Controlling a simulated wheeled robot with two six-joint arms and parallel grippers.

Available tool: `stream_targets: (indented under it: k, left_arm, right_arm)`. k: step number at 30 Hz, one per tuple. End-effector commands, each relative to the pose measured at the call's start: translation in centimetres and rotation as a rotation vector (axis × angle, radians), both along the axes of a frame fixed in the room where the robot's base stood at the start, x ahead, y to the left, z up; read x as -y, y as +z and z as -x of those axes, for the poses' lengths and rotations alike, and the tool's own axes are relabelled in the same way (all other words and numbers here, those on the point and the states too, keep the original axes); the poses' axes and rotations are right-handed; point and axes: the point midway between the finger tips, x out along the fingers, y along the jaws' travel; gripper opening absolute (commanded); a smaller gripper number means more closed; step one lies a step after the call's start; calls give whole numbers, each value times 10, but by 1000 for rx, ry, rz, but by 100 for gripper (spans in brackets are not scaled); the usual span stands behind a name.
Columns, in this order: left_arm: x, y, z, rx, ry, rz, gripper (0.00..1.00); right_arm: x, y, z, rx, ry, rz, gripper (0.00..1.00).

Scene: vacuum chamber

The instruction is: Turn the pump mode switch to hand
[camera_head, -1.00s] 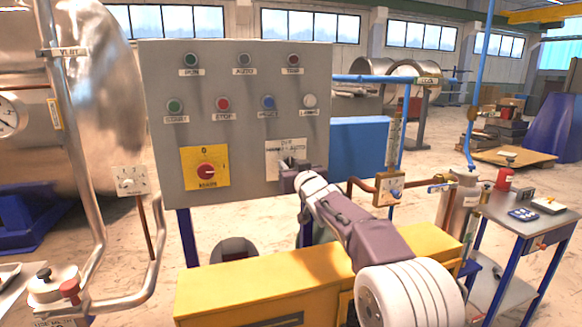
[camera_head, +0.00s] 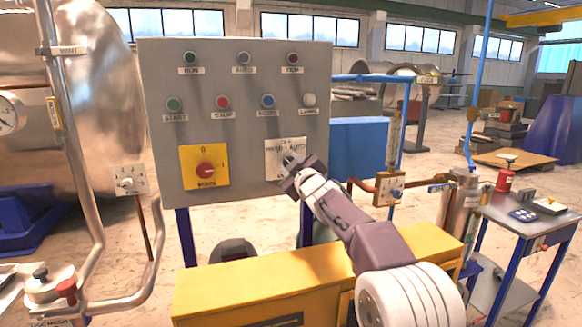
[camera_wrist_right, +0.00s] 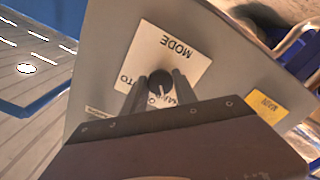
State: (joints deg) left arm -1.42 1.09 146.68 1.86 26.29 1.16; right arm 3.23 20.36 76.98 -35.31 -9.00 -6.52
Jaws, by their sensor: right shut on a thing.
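The pump mode switch is a dark round knob (camera_wrist_right: 160,82) on a white label plate (camera_head: 286,151) low on the right of the grey control panel (camera_head: 235,125). In the wrist view the plate reads "MODE", with part of "AUTO" and "HAND" showing. My right gripper (camera_head: 291,164) is at the plate, its fingers (camera_wrist_right: 158,90) closed on either side of the knob. The gripper is rolled at a slant relative to the panel. In the head view the gripper hides most of the knob, so its pointer cannot be read there. My left gripper is not in view.
On the panel, a yellow plate with a red main switch (camera_head: 205,170) is left of the mode plate. Several push buttons and lamps sit above. A yellow cabinet (camera_head: 240,285) stands below, and a small gauge box (camera_head: 389,188) with pipes is at right.

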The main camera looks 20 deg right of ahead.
Motion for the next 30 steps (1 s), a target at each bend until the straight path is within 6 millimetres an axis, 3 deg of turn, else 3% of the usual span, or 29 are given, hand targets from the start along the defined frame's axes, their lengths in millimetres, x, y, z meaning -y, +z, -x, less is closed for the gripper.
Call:
stream_targets:
  k: [21,22,24,30]
  left_arm:
    - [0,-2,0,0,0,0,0]
    - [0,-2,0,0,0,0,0]
    - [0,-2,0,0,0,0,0]
    - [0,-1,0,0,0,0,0]
  right_arm:
    - [0,-1,0,1,-1,79,0]
    - [0,-1,0,0,-1,78,37]
    - [0,-1,0,0,-1,78,55]
    - [0,0,0,1,0,77,55]
